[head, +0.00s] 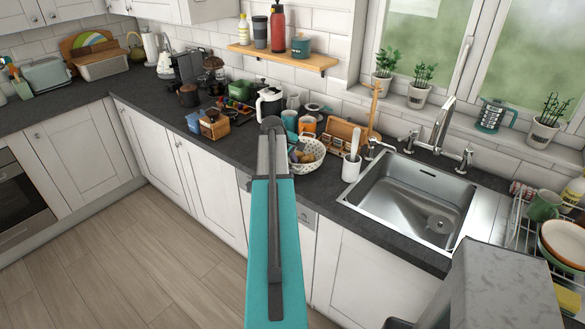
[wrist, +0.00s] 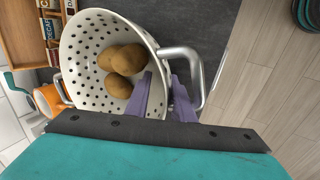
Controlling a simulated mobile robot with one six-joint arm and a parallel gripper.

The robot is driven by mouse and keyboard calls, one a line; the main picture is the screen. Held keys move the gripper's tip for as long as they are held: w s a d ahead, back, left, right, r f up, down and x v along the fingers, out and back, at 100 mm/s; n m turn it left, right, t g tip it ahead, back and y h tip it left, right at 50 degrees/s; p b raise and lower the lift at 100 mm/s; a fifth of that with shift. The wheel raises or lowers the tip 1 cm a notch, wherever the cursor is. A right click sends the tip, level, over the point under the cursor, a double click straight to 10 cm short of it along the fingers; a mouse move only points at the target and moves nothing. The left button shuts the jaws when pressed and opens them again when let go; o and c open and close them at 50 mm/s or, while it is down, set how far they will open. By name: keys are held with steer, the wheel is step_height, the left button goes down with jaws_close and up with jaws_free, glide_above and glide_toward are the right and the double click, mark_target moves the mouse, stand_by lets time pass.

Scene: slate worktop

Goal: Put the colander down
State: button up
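The colander (wrist: 82,62) is cream-white with round holes and metal handles, and holds several brown potatoes (wrist: 125,65). In the head view the colander (head: 313,164) is over the worktop's front part, left of the sink, partly hidden by my arm. My gripper (wrist: 161,84) has purple fingers, one inside the bowl and one outside, between its wall and the near handle. They appear closed on the rim. The colander looks tilted in the wrist view, which is itself turned. I cannot tell whether its base touches the worktop.
The slate worktop (head: 240,148) is crowded behind the colander with cups, a white kettle (head: 269,104) and a wooden rack (head: 343,133). A white utensil pot (head: 351,167) stands to its right, before the sink (head: 408,200). Bare worktop shows to its left.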

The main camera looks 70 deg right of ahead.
steer(key=shift+r, duration=0.15)
steer(key=b+v, duration=0.3)
steer(key=v, duration=0.8)
steer(key=shift+a+r, duration=0.2)
steer(key=shift+r, duration=0.15)
steer(key=shift+w, duration=0.1)
stand_by(0.6)
